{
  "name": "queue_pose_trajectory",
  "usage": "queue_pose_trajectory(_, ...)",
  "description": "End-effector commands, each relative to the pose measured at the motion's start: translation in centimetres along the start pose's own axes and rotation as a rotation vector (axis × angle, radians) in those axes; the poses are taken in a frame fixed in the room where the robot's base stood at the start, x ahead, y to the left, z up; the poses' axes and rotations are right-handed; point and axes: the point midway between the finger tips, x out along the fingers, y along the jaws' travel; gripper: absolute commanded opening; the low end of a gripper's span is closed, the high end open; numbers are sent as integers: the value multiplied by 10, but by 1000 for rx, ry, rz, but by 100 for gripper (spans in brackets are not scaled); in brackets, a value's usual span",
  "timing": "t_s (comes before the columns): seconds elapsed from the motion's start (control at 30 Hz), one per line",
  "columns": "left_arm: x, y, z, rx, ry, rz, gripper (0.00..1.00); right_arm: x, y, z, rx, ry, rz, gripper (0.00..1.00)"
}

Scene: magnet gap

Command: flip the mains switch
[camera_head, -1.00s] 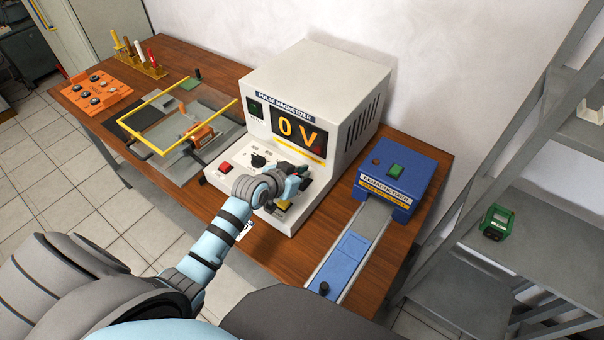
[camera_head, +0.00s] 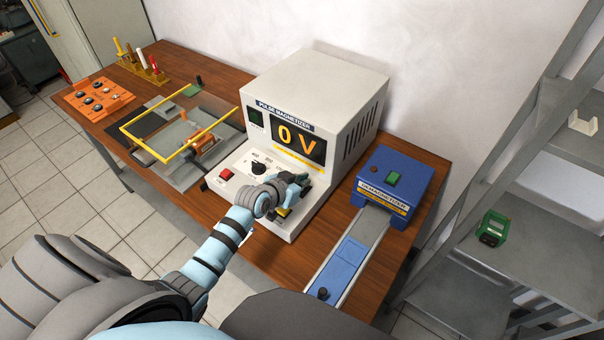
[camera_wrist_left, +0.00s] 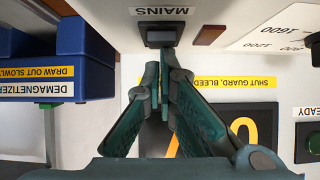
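The pulse magnetizer (camera_head: 345,90) is a white cabinet with a sloped control panel, and its display (camera_head: 298,138) reads 0 V. In the left wrist view, which is upside down, the mains switch (camera_wrist_left: 161,36) is a small dark rocker beside the MAINS label (camera_wrist_left: 160,12). My left gripper (camera_head: 303,180) is over the right part of the panel and hides the switch in the head view. In the wrist view the left gripper's fingertips (camera_wrist_left: 164,56) are together, empty, and close to the switch. I cannot tell whether they touch it. My right gripper is not in view.
The blue demagnetizer (camera_head: 420,170) with its long track stands just right of the magnetizer. A yellow guard frame (camera_head: 152,151) is to the left. A red button (camera_head: 226,174) and a black knob (camera_head: 258,167) are on the panel. A grey shelf (camera_head: 560,240) stands right.

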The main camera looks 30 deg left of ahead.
Motion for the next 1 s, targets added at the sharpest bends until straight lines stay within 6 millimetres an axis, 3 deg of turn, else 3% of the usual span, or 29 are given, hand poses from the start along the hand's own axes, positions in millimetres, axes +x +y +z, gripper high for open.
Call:
queue_pose_trajectory(0.07, -4, 0, 0, -2, -19, 1, 0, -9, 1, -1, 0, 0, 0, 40)
queue_pose_trajectory(0.27, -22, 2, -43, 1, -1, -1, 0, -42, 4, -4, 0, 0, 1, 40)
queue_pose_trajectory(0.33, -38, 2, -44, 7, 3, 0, 0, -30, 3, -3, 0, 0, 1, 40)
queue_pose_trajectory(0.5, -85, 1, -61, 5, 3, -2, 0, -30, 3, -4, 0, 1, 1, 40)
queue_pose_trajectory(0.6, -102, 1, -67, 4, 2, -2, 0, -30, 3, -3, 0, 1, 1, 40)
queue_pose_trajectory(0.9, -111, 2, -69, 0, 0, -1, 0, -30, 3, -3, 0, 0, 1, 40)
queue_pose_trajectory(1.0, -116, 9, -52, 5, -41, -2, 0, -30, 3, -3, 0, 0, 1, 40)
